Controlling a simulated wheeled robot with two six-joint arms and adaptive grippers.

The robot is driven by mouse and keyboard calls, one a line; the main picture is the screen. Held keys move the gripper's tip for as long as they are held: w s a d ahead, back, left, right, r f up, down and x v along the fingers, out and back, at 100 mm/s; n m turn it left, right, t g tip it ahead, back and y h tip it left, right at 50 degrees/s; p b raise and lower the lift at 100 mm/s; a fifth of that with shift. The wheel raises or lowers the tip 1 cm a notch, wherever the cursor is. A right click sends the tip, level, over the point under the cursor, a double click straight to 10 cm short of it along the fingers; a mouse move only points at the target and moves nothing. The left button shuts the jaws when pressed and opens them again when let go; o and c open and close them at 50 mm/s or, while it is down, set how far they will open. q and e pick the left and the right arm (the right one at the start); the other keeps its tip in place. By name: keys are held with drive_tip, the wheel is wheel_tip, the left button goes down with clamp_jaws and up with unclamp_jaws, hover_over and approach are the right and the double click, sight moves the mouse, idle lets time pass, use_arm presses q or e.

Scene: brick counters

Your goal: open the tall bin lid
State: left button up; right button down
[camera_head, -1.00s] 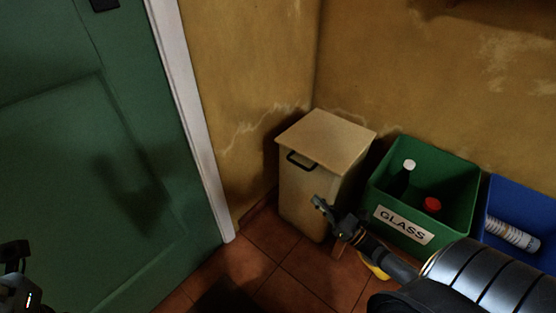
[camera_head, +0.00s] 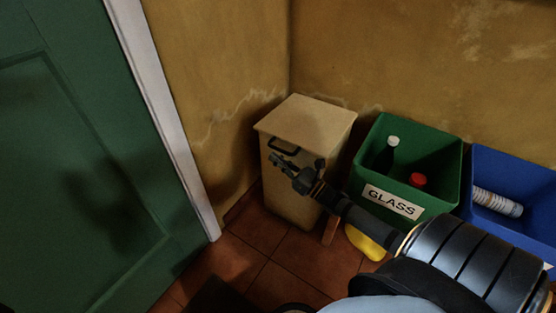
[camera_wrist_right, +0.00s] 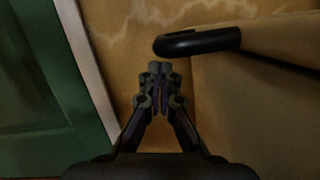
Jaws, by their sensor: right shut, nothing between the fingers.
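The tall beige bin (camera_head: 290,195) stands in the corner by the door frame. Its flat lid (camera_head: 308,120) is down. A black handle (camera_head: 284,146) sits at the front below the lid's edge; it also shows in the right wrist view (camera_wrist_right: 197,42), above and to the right of the fingertips. My right gripper (camera_head: 274,158) is shut and empty, in front of the bin just below the handle. In the right wrist view its fingertips (camera_wrist_right: 160,68) are together, apart from the handle in the picture. My left gripper is not in view.
A green bin labelled GLASS (camera_head: 446,187) holds a dark bottle (camera_head: 387,158) and a red-capped item (camera_head: 418,180). A yellow object (camera_head: 365,244) lies on the tiled floor. A green door (camera_head: 80,130) is at left.

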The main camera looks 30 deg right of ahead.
drive_tip(key=shift+r, duration=0.6)
drive_tip(key=shift+d+r, duration=0.1)
drive_tip(key=shift+r, duration=0.05)
